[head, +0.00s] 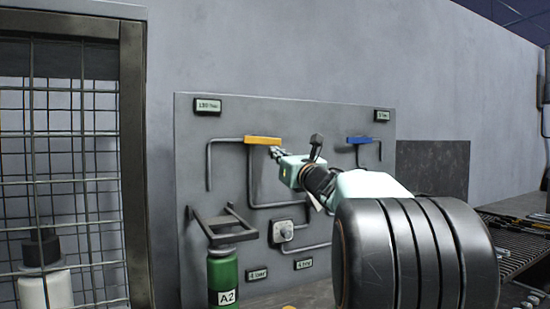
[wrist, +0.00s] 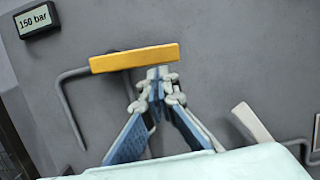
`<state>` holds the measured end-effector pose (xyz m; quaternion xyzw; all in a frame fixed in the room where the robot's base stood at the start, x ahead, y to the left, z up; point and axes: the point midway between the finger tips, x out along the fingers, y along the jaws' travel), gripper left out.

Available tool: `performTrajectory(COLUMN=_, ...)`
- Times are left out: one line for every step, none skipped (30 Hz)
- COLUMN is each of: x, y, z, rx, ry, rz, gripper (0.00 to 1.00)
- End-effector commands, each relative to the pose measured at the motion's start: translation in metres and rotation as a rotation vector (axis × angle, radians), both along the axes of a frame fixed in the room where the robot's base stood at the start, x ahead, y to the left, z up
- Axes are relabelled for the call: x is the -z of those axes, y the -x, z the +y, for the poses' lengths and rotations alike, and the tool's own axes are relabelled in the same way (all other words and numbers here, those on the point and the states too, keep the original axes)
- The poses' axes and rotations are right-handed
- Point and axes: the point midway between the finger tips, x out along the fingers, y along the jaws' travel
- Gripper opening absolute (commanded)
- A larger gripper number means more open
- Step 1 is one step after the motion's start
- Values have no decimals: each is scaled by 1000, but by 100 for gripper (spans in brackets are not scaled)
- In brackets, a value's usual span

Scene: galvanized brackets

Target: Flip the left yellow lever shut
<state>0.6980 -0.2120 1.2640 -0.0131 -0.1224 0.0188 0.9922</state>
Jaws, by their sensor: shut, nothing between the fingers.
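The yellow lever (head: 262,140) lies level on the upper left of the grey panel, along the top of a bent pipe. In the wrist view the yellow lever (wrist: 134,58) runs nearly across, tilted slightly up to the right. My gripper (head: 274,153) is just below and beside the lever's right end. In the wrist view my gripper's closed fingertips (wrist: 157,73) are right under the lever's right part; I cannot tell whether they touch it. The fingers are shut with nothing between them.
A blue lever (head: 360,140) sits at the panel's right. A black bracket (head: 224,222) and a green bottle marked A2 (head: 222,275) stand in front of the panel's lower left. A valve box (head: 283,231) is below my gripper. A wire cage (head: 130,150) stands at far left.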

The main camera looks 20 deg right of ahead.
Motion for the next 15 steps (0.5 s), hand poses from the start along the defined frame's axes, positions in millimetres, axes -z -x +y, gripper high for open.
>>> performTrajectory(x=10, y=-1, z=1, rx=0, ry=0, rz=0, gripper=0)
performTrajectory(x=13, y=-1, z=1, rx=-1, ry=0, rz=0, gripper=0)
performTrajectory(x=17, y=-2, z=2, rx=-1, ry=0, rz=0, gripper=0)
performTrajectory(x=20, y=-2, z=2, rx=-1, ry=0, rz=0, gripper=0)
performTrajectory(x=23, y=-3, z=3, rx=-1, ry=0, rz=0, gripper=0)
performTrajectory(x=27, y=-3, z=3, rx=-1, ry=0, rz=0, gripper=0)
performTrajectory(x=30, y=-4, z=4, rx=-1, ry=0, rz=0, gripper=0)
performTrajectory(x=33, y=-4, z=4, rx=-1, ry=1, rz=-1, gripper=0)
performTrajectory(x=37, y=-4, z=4, rx=-1, ry=1, rz=-1, gripper=0)
performTrajectory(x=40, y=-5, z=4, rx=0, ry=1, rz=-1, gripper=0)
performTrajectory(x=42, y=-5, z=5, rx=0, ry=2, rz=-1, gripper=0)
performTrajectory(x=37, y=7, z=4, rx=2, ry=1, rz=-2, gripper=0)
performTrajectory(x=37, y=13, z=4, rx=2, ry=1, rz=-1, gripper=0)
performTrajectory(x=39, y=18, z=4, rx=2, ry=0, rz=-1, gripper=0)
performTrajectory(x=41, y=26, z=4, rx=1, ry=1, rz=-1, gripper=0)
